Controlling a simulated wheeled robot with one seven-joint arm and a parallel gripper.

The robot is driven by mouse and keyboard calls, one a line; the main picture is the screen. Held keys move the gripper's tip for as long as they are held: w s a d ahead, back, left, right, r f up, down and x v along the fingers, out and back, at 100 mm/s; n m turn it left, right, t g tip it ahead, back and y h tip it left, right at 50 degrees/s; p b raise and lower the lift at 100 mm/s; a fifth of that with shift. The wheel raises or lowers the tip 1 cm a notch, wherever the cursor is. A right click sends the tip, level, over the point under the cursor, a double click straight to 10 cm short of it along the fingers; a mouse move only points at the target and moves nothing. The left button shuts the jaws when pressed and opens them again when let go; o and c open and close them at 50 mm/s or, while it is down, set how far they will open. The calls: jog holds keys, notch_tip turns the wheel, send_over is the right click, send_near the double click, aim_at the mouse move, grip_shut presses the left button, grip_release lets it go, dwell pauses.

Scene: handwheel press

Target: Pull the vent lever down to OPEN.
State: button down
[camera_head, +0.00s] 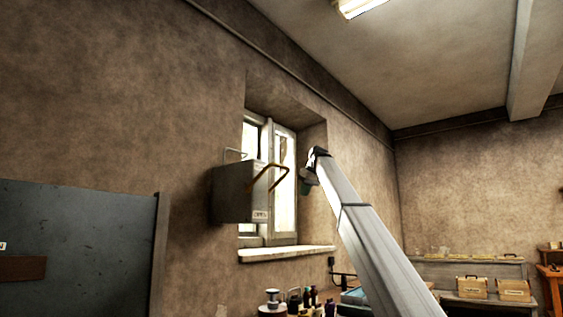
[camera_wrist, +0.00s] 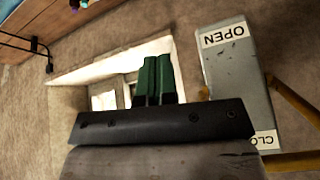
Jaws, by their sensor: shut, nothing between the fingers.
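The vent lever (camera_head: 268,170) is an ochre U-shaped bar on the front of a grey metal box (camera_head: 228,192) mounted by the window. It is angled upward, toward the box's upper end. The OPEN label (camera_head: 260,215) is low on the box. In the wrist view the picture is turned: the OPEN label (camera_wrist: 224,34) is at the top, a partly hidden label starting "CLO" (camera_wrist: 264,139) lies lower, and the lever bars (camera_wrist: 293,101) stand near that end. My gripper (camera_head: 305,188) is right of the lever, apart from it. Its green fingers (camera_wrist: 155,75) are together and empty.
A window with a white sill (camera_head: 287,253) lies behind the box. Below are a table with bottles and jars (camera_head: 295,302) and a bent black lamp-like arm (camera_head: 342,274). A dark panel (camera_head: 75,245) stands at left. The air around my gripper looks clear.

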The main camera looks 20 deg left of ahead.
jog(key=s+a+r+n, duration=0.1)
jog(key=s+r, duration=0.2)
jog(key=r, duration=0.5)
jog(key=s+a+r, duration=0.2)
jog(key=s+r, duration=0.1)
jog(key=r, duration=0.6)
jog(key=s+a+r+n+y, duration=0.1)
jog(key=s+r, duration=0.2)
jog(key=r, duration=0.6)
jog(key=shift+a+n, duration=0.25)
jog(key=shift+n, duration=0.05)
jog(key=shift+f, duration=0.1)
